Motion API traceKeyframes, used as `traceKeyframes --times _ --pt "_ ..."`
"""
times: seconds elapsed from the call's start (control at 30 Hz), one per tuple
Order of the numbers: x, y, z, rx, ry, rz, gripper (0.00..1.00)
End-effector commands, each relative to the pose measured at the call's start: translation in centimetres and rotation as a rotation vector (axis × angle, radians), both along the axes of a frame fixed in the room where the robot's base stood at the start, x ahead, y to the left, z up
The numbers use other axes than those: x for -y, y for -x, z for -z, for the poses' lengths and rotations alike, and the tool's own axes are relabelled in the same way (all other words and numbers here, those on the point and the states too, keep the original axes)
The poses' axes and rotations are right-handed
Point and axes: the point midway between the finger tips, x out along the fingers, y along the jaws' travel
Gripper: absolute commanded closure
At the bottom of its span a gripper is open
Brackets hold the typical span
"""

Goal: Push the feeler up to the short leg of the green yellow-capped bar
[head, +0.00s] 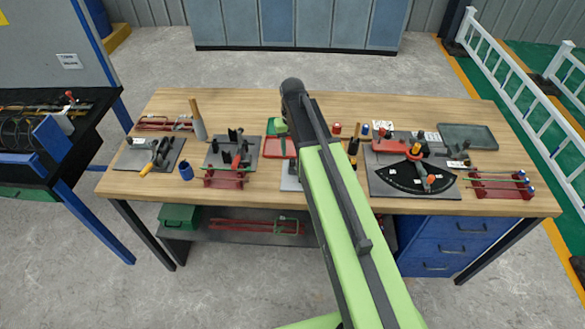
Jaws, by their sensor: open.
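A black fan-shaped scale (407,181) with white marks lies on a dark plate at the right of the bench. A small yellow-orange piece (416,149) stands at the top of the scale near a red block (390,146). The green bar and its short leg are too small to make out. My green arm reaches over the middle of the bench, left of the scale. My gripper is hidden behind the arm.
The wooden bench (245,102) also holds a red rack with bars (502,187) at right, a grey tray (468,136), a fixture plate (232,152) left of my arm, and a plate with a yellow-handled tool (150,156) farther left. The back strip of the bench is mostly clear.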

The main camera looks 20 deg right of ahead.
Motion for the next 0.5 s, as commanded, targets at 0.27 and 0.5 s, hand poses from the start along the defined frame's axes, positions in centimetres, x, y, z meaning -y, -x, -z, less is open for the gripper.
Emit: traceKeyframes --times 0.27,0.5 --pt "0.0 0.0 4.7 0.000 0.000 0.000 0.55" --pt "0.0 0.0 4.5 0.000 0.000 0.000 0.55"
